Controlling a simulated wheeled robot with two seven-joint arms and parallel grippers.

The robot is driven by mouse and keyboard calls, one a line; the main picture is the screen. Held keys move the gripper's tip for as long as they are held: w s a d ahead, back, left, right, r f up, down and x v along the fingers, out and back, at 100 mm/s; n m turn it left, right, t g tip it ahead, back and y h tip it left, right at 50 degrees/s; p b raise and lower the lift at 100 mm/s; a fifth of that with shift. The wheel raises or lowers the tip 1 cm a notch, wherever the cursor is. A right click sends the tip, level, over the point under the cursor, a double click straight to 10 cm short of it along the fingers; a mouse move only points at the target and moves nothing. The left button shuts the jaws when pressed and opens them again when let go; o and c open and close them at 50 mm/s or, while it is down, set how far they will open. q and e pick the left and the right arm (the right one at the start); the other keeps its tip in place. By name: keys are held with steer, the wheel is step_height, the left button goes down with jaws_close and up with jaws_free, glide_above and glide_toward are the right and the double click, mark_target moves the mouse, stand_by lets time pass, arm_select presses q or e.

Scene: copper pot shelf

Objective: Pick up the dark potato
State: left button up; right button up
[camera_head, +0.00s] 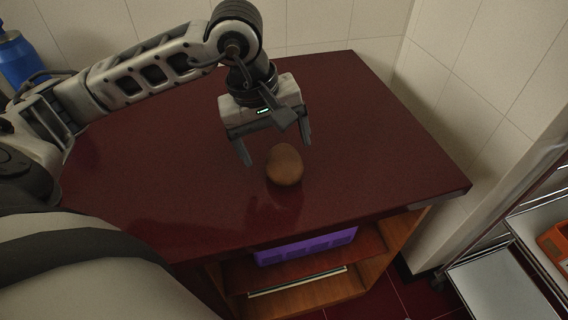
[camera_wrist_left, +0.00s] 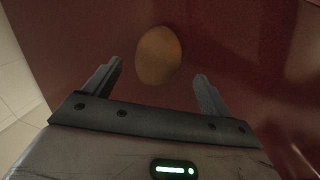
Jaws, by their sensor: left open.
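The dark potato (camera_head: 284,166) is a brown, rounded lump lying on the dark red tabletop (camera_head: 370,130). My left gripper (camera_head: 277,154) is open above the table, just behind the potato, with its fingers pointing down. In the left wrist view the potato (camera_wrist_left: 158,55) lies ahead of the gap between the two open fingers (camera_wrist_left: 160,88), a little nearer the left finger. Nothing is held. My right gripper is not in view.
The tabletop around the potato is bare. A purple crate (camera_head: 305,246) sits on the shelf below the top. Tiled walls stand behind and to the right. A metal rack (camera_head: 500,255) with an orange item (camera_head: 556,243) is at the right. A blue container (camera_head: 20,60) is at the far left.

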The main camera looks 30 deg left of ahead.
mark_target(281, 156)
arm_select(q)
steer(key=x, duration=0.5)
steer(key=shift+d+r+p, duration=0.1)
steer(key=shift+d+p, duration=0.05)
steer(key=shift+p, duration=0.15)
steer(key=c, duration=1.2)
steer(key=shift+r, duration=0.1)
